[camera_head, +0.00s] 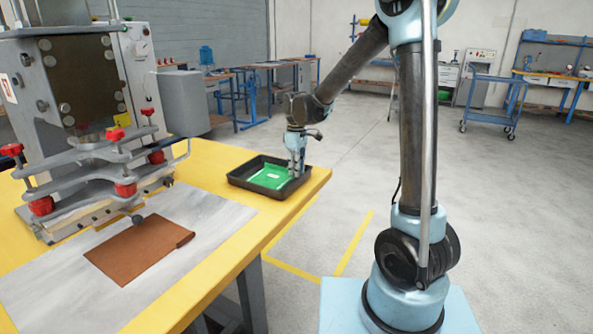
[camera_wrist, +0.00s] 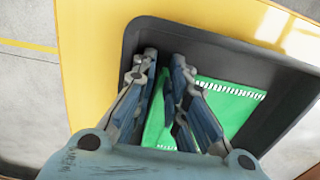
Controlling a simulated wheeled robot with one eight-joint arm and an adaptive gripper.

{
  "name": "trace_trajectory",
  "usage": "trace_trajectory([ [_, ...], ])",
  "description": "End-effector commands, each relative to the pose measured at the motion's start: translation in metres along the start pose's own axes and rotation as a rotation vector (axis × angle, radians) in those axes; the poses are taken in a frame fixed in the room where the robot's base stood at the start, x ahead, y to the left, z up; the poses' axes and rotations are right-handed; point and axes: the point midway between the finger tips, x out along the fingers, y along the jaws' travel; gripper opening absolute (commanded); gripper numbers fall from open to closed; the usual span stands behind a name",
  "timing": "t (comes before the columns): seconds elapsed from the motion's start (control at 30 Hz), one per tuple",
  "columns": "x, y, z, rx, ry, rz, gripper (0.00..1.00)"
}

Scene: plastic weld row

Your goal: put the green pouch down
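The green pouch (camera_head: 268,177) lies in a black tray (camera_head: 240,184) at the yellow table's far right corner. It has white stitched edges, and the wrist view shows it too (camera_wrist: 228,106). My gripper (camera_head: 296,172) points down into the tray, over the pouch's right side in the head view. A strip of green shows between the fingers farther back. Part of the pouch is hidden behind the right finger.
A press with red knobs (camera_head: 90,150) stands on the left of the yellow table (camera_head: 215,160). A brown sheet (camera_head: 138,249) lies on a grey mat (camera_head: 60,290) in front of it. The tray walls stand close around my gripper.

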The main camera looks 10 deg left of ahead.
Motion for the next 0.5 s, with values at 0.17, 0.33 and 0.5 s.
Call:
trace_trajectory([
  [0.17, -0.003, 0.0, 0.0, 0.0, 0.0, 0.0, 0.13],
  [0.33, -0.02, 0.0, 0.0, 0.0, 0.0, 0.0, 0.13],
  [0.5, -0.05, 0.0, 0.0, 0.0, 0.0, 0.0, 0.13],
])
